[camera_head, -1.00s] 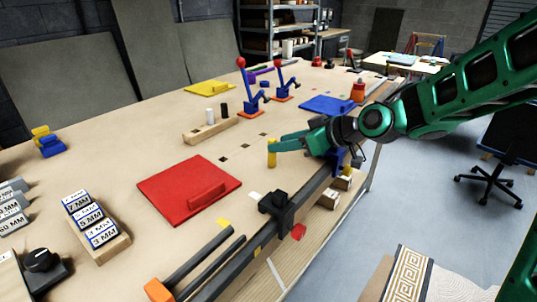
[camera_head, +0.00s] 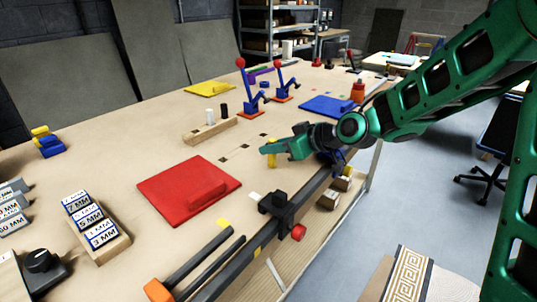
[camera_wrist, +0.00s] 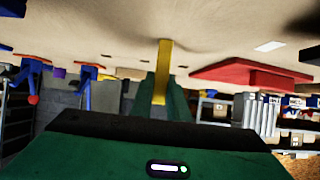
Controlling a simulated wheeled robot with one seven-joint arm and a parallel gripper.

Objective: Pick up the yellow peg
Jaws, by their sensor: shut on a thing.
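The yellow peg (camera_head: 271,160) is upright over the bench top, right of the red panel. In the head view its middle is hidden behind a green finger. My gripper (camera_head: 268,149) reaches in from the right and is shut on the peg. In the wrist view, which is upside down, the peg (camera_wrist: 164,60) stands between the green fingers (camera_wrist: 160,95), with one end close to the bench. I cannot tell whether that end touches the wood.
A red panel (camera_head: 163,199) lies to the left. A wooden block with a white and a black peg (camera_head: 205,133) stands behind. A blue panel (camera_head: 320,106) lies farther back. A black clamp (camera_head: 283,207) and rail edge the bench. Small dark holes mark the wood near my gripper.

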